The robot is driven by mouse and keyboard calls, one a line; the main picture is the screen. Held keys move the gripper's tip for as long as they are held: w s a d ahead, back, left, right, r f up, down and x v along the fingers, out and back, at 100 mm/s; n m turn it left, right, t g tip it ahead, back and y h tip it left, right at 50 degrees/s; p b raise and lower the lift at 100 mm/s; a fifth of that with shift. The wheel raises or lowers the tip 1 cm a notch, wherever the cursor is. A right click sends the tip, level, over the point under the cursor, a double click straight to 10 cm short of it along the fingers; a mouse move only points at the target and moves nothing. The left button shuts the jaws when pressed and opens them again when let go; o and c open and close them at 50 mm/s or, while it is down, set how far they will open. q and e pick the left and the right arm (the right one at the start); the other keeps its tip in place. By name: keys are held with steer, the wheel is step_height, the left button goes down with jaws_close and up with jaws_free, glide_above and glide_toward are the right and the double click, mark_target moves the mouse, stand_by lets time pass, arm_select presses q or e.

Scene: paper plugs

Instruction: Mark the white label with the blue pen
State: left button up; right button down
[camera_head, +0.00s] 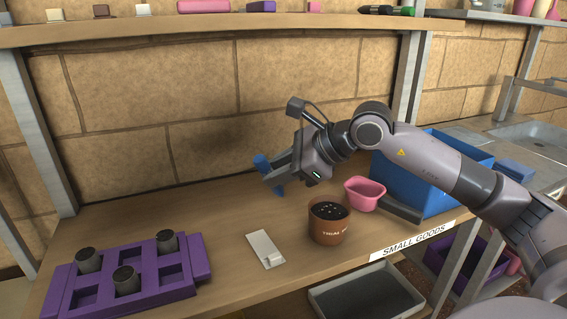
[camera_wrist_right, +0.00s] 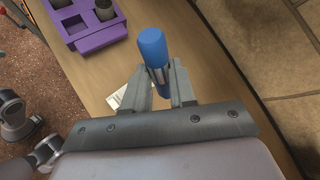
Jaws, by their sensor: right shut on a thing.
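The blue pen (camera_head: 262,163) is held in my right gripper (camera_head: 276,176), above the wooden bench. In the right wrist view the pen (camera_wrist_right: 152,45) stands out between the two shut fingers (camera_wrist_right: 163,85). The white label (camera_head: 263,245) lies flat on the bench, with a small pale block at its near end. The pen is above and apart from it, farther back. In the right wrist view the label (camera_wrist_right: 117,98) is partly hidden behind a finger. I see no mark on it. My left gripper is not in view.
A purple tray (camera_head: 192,292) with several dark-topped plugs is at the left. A brown pot (camera_head: 327,233) stands right of the label, with a pink tub (camera_head: 364,196) and a blue crate (camera_head: 420,205) beyond. The bench behind the label is clear up to the brick wall.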

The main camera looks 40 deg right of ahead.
mark_target(265, 157)
steer(key=r+p, duration=0.1)
steer(key=p, duration=0.1)
steer(key=a+r+m+p, duration=0.1)
steer(key=a+r+p, duration=0.1)
steer(key=p, duration=0.1)
steer(key=shift+w+g+p, duration=0.35)
steer(key=shift+g, duration=0.05)
steer(key=shift+r+m+p, duration=0.1)
steer(key=shift+m+p, duration=0.2)
steer(key=shift+p, duration=0.1)
steer(key=shift+a+y+p, duration=0.2)
steer(key=shift+y+p, duration=0.1)
steer(key=shift+p, duration=0.1)
step_height(265, 157, down, 5)
steer(key=b, duration=0.3)
